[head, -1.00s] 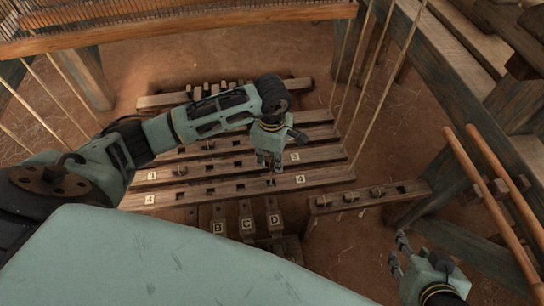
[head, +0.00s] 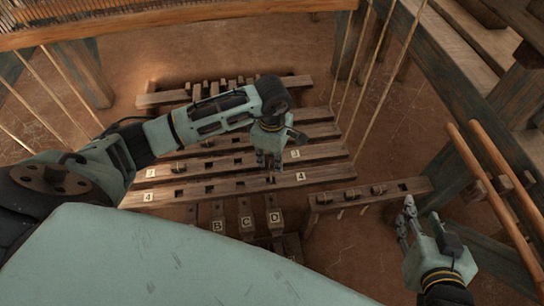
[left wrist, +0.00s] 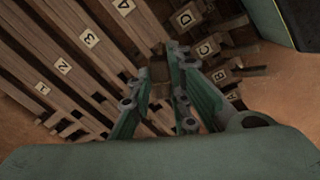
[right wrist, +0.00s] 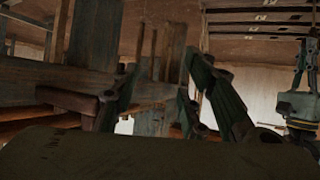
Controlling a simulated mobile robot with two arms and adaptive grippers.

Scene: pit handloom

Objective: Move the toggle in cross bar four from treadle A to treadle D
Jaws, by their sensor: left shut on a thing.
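Cross bar four (head: 225,187) is a wooden beam with several square holes and "4" labels at both ends. My left gripper (head: 269,168) is over its right end, near the hole in line with treadle D (head: 274,219). It is shut on the toggle (left wrist: 159,72), a small brown block between its fingers in the left wrist view. Whether the toggle sits in the hole is hard to tell. Treadles B (head: 218,227) and C (head: 246,223) show beside D; treadle A (left wrist: 232,97) shows in the left wrist view. My right gripper (head: 403,222) is open and empty at right.
A short rack beam (head: 335,203) with several toggles and an empty hole stands right of bar four. Other cross bars lie behind it, cords (head: 385,80) hang near their right ends, and orange-brown rails (head: 490,190) stand at far right.

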